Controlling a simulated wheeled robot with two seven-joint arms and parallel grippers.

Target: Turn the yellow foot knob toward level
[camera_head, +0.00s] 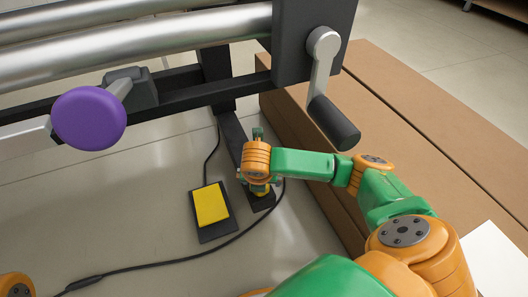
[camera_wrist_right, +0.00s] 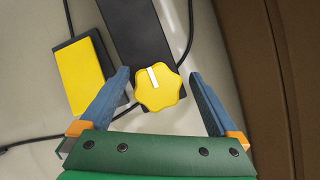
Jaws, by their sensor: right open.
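The yellow foot knob (camera_wrist_right: 158,88) is scalloped and sits on the end of a dark foot bar (camera_wrist_right: 138,35). Its white pointer mark points up and slightly left in the right wrist view. My right gripper (camera_wrist_right: 160,76) is open, with one blue finger on each side of the knob and a gap on both sides. In the head view the right gripper (camera_head: 259,186) is over the foot and hides most of the knob. No level marking can be made out. My left gripper is not in view.
A pedal with a yellow top (camera_head: 210,204) lies left of the foot, with a black cable (camera_head: 165,262) around it. Brown boxes (camera_head: 400,110) stand at the right. A crank handle (camera_head: 333,122) and purple knob (camera_head: 89,118) hang above; open floor lies at lower left.

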